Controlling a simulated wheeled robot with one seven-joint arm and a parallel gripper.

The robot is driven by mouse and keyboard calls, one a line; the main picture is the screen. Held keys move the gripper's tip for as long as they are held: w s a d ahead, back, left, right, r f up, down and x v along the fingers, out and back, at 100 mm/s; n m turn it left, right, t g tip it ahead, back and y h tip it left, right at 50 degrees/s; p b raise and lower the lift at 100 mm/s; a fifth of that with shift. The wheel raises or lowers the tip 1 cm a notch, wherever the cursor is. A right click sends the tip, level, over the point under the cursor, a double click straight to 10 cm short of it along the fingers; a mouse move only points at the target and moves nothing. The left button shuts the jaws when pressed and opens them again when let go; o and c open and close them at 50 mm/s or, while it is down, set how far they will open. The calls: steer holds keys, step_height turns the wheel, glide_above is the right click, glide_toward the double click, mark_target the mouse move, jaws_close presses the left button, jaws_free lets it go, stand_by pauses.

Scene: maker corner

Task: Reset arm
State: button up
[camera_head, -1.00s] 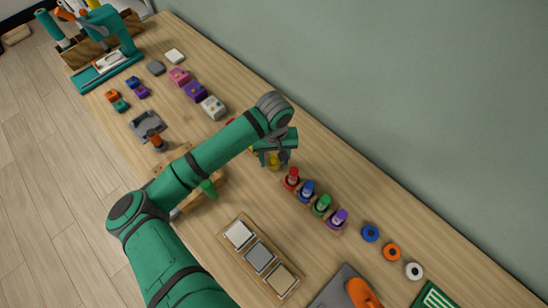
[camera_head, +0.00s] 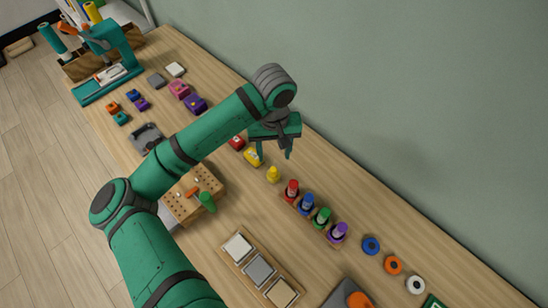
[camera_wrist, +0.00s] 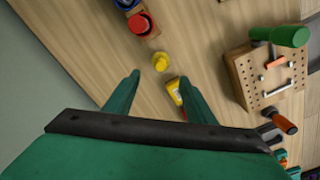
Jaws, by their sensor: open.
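My gripper (camera_head: 289,152) is open and empty, held above the bench near the wall.
A rack of red, blue, green and purple bottles (camera_head: 322,215) stands right of the gripper. A pegboard block (camera_head: 183,208) with a green-handled tool (camera_head: 206,201) sits below my arm. A tray of square tiles (camera_head: 257,268) lies in front. A teal machine (camera_head: 112,50) stands far left.

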steer(key=shift+r, duration=0.3)
stand_by(0.4)
